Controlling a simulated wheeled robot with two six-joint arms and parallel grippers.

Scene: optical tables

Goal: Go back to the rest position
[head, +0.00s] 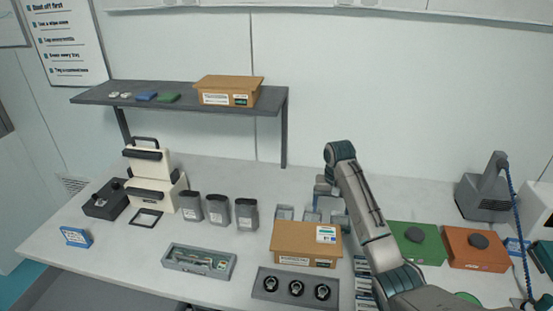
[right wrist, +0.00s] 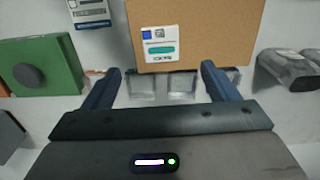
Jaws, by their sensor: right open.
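My right arm reaches over the table from the lower right in the head view. Its gripper (head: 325,190) points down behind a cardboard box (head: 295,242), near small clear containers (head: 284,213). In the right wrist view my right gripper (right wrist: 161,69) is open, its two fingers apart with nothing held between them. The cardboard box (right wrist: 215,30) with a white and green label lies beyond the fingertips there, and the clear containers (right wrist: 181,86) show below, between the fingers. I cannot tell how far above them the fingers are. My left gripper is not in view.
A green box (head: 418,243) and an orange box (head: 474,248) stand right of my arm. Grey bins (head: 217,210) stand to the left, a tray with black rings (head: 296,288) in front. A shelf (head: 180,92) overhangs the back left.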

